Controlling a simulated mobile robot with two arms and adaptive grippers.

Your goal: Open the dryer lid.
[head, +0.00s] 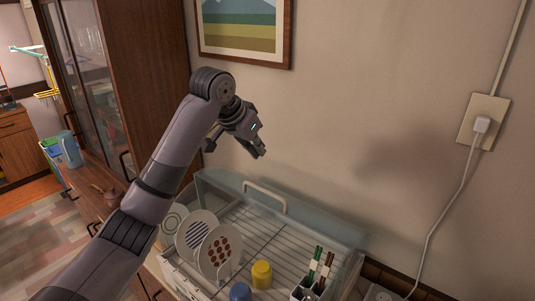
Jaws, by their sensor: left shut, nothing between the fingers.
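The dish dryer (170,262) stands at the lower middle of the head view, against the wall. Its clear lid (315,225) shows along the back of the wire rack, and it appears raised, with the rack in front uncovered. A pale handle (265,194) is on the lid. My left gripper (261,152) is above and behind the lid handle in the picture, near the wall, apart from the lid. It is shut and empty. My right gripper is not in view.
In the rack are several plates (220,252), a yellow cup (261,274), a blue cup (240,292) and chopsticks (314,262) in a holder. A wooden cabinet (150,90) stands left. A plug and cord (481,124) hang right. A framed picture (245,30) is above.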

